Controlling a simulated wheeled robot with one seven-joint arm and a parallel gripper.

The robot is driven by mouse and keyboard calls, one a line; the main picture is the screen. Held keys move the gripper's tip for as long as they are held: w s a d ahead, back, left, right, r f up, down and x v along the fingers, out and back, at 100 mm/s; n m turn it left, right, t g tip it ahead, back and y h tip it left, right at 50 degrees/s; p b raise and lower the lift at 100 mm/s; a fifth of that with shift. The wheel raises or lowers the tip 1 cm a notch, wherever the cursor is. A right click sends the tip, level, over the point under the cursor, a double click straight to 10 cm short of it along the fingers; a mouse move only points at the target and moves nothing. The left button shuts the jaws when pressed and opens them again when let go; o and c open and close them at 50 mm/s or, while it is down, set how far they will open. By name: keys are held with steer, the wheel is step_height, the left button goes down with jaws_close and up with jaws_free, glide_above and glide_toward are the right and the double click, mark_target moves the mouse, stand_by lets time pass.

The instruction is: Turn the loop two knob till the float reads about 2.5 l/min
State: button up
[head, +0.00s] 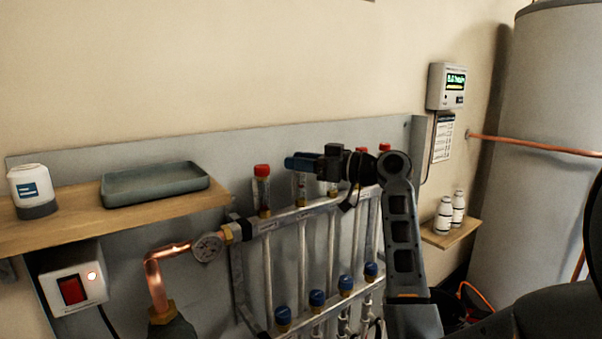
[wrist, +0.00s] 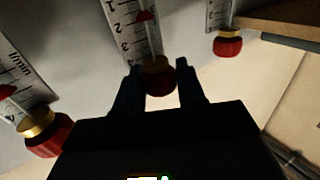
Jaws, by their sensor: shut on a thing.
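My gripper (head: 300,163) reaches in from the right in the head view and covers the top of the second flow meter from the left (head: 301,190). In the wrist view my gripper (wrist: 160,88) has one finger on each side of a dark red knob (wrist: 158,78) with a brass-coloured collar, and is shut on it. That meter's scale (wrist: 122,28) shows numbers from about 1 to 4. Its red float (wrist: 145,16) appears to lie between 2 and 3; I cannot read it exactly. In the head view my fingers hide the knob.
The leftmost red-capped meter (head: 262,172) stands close beside my gripper. Neighbouring red knobs (wrist: 48,136) and (wrist: 228,45) flank it in the wrist view. A wooden shelf (head: 75,215) with a grey tray (head: 155,185) is at left. Blue caps (head: 316,298) line the lower bar.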

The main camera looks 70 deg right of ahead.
steer(key=shift+n+y, duration=0.3)
steer(key=shift+y, duration=0.2)
steer(key=o, duration=0.9)
steer(key=shift+o, duration=0.2)
steer(key=shift+s, duration=0.1)
steer(key=s, duration=0.7)
steer(key=shift+s+d+b, duration=0.2)
steer(key=shift+s+b, duration=0.05)
steer(key=shift+b, duration=0.05)
